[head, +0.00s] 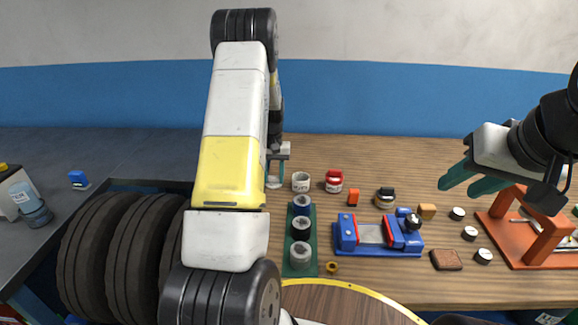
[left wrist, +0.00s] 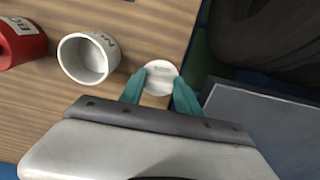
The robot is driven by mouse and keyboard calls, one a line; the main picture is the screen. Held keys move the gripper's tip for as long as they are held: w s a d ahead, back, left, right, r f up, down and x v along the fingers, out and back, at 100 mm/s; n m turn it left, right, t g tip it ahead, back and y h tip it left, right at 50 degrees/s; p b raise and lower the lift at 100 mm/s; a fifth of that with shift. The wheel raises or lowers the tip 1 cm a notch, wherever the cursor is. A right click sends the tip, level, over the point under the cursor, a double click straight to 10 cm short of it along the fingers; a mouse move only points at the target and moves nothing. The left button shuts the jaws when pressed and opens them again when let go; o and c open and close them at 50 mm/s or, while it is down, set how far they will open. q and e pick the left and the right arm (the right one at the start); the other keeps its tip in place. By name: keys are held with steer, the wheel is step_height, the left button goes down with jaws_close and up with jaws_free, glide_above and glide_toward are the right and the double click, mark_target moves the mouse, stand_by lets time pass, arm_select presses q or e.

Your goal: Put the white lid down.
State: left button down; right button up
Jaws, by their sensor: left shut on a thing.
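My left gripper (left wrist: 158,84) is shut on the white lid (left wrist: 161,77), a small round disc between the teal fingertips. In the head view my left gripper (head: 275,178) is at the table's left edge, just left of the open white jar (head: 300,182), and my arm partly hides it. In the left wrist view the white jar (left wrist: 88,58) is open and lies just left of the lid, apart from it. My right gripper (head: 462,184) is empty above the right side of the table, its teal fingers apart.
A red jar (head: 334,181) stands right of the white jar. A green rack (head: 300,268) with round lids and a blue fixture (head: 378,248) stand nearer. An orange stand (head: 500,228) is at the right. Large tyres (head: 85,258) are left of the wooden table (head: 430,290).

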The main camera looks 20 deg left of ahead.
arm_select(q)
steer(key=c, duration=0.9)
jaws_free()
steer(key=shift+f, duration=0.1)
steer(key=shift+o, duration=0.2)
step_height(320, 180, up, 12)
step_height(320, 180, up, 10)
steer(key=t, duration=0.2)
glide_above(274, 177)
steer(key=s+d, duration=0.5)
steer(key=s, duration=0.1)
steer(key=s+d+r+m+t, duration=0.1)
steer(key=s+d+r, duration=0.1)
steer(key=s, duration=0.6)
steer(key=s+d+r+m+t+h, duration=0.1)
steer(key=s+d+r, duration=0.2)
steer(key=s+d, duration=0.2)
steer(key=s+d+r+m+t+h, duration=0.1)
steer(key=s+d, duration=0.3)
steer(key=s, duration=0.6)
steer(key=shift+s+r+m+t, duration=0.35)
steer(key=shift+r+t, duration=0.25)
steer(key=shift+r, duration=0.2)
